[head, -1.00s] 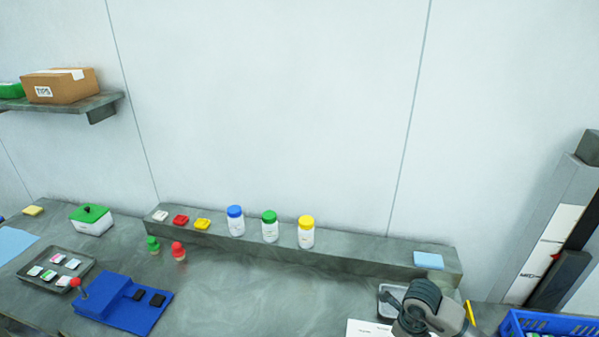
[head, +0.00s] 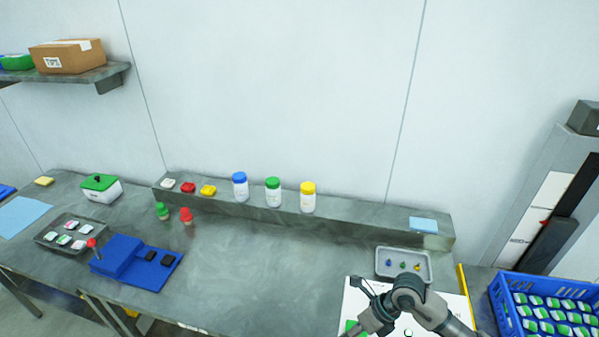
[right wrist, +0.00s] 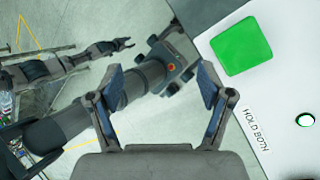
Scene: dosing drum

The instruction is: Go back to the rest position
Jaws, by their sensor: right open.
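The green square pad (right wrist: 242,46) on the panel, beside the label "HOLD BOTH", is right of the fingers. My left gripper (right wrist: 122,45) shows small in the right wrist view, away from the panel; its finger gap is too small to judge. It is outside the head view.
A grey tray (head: 404,277) with small coloured pieces lies behind the panel. A blue crate (head: 508,300) of green-and-white packs stands at right. Bottles with blue, green and yellow lids (head: 273,193) stand on the ledge. A blue block fixture (head: 135,270) is at left; the middle bench is clear.

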